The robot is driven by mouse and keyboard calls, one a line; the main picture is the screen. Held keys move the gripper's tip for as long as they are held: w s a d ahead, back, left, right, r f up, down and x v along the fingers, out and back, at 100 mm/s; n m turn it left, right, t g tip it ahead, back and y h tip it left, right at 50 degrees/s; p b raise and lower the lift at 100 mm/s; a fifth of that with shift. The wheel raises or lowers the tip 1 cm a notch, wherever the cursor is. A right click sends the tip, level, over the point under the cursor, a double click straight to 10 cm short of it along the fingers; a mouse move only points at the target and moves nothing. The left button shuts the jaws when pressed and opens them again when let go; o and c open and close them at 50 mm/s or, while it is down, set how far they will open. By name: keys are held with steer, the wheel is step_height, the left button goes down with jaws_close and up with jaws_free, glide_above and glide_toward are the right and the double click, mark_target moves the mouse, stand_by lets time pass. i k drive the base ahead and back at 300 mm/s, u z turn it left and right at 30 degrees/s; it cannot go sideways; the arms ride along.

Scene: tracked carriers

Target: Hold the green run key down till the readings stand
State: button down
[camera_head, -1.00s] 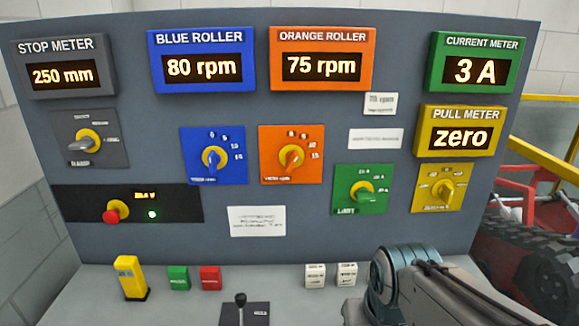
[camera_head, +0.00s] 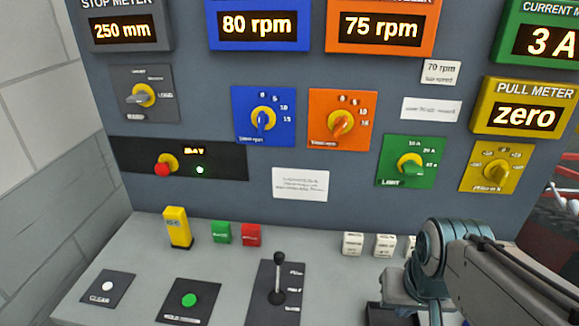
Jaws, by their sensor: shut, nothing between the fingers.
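A round green button (camera_head: 189,300) sits on a dark plate on the console's sloping desk, at the lower left; its label is blurred but seems to begin with "hold". The stop meter (camera_head: 123,30) reads 250 mm. The blue roller display (camera_head: 258,27) reads 80 rpm and the orange roller display (camera_head: 382,27) reads 75 rpm. The current meter (camera_head: 548,40) reads 3 A, partly cut off. The pull meter (camera_head: 524,115) reads zero. My arm comes in at the lower right, well right of the green button; its gripper fingers are not visible.
A black lever (camera_head: 279,275) stands right of the green button, and a white clear button (camera_head: 107,286) lies left. Behind are a yellow block (camera_head: 177,227), a small green block (camera_head: 221,232) and a red block (camera_head: 250,234). White blocks (camera_head: 353,242) stand near my arm.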

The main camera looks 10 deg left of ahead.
mark_target(189, 299)
steer(key=z, duration=0.05)
steer(key=k, duration=0.5)
steer(key=z, duration=2.65)
steer(key=k, duration=1.45)
steer(key=u, duration=2.15)
